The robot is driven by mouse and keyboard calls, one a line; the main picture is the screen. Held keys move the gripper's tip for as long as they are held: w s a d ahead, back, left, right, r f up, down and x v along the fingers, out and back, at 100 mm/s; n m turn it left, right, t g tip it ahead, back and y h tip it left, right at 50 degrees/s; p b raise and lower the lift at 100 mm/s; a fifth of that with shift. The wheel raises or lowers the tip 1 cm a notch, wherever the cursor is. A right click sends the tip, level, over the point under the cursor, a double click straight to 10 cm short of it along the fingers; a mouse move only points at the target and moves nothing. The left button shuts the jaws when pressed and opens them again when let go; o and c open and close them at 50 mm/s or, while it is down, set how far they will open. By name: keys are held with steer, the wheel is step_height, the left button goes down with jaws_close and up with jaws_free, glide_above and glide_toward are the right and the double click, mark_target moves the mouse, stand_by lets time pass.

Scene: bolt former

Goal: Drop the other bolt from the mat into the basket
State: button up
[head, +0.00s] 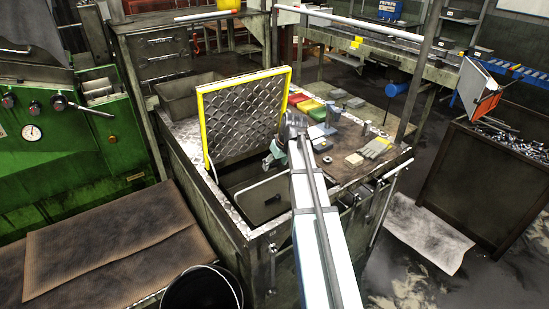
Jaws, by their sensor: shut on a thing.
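My gripper (269,162) hangs at the end of my arm, left of the wrist, above the opening in the bench. It is shut on what seems to be a bolt, too small and dark to make out clearly. A grey metal basket (262,203) sits in the opening, below and close to my gripper. The brown mat (345,174) covers the bench top to the right of my arm. A small round ring-like part (327,160) lies on it. My arm hides part of the mat and the basket's right side.
A raised yellow-edged lid (240,115) stands behind and left of the opening. Coloured bins (308,106) and grey blocks (365,154) stand on the bench at the back and right. A black bucket (202,290) is on the floor in front. A crate of metal parts (495,150) stands far right.

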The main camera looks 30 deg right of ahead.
step_height(320, 180, down, 5)
steer(key=b, duration=0.2)
steer(key=shift+f+b, duration=0.2)
steer(key=shift+b, duration=0.2)
steer(key=o, duration=1.3)
steer(key=shift+c, duration=0.2)
steer(key=v, duration=1.2)
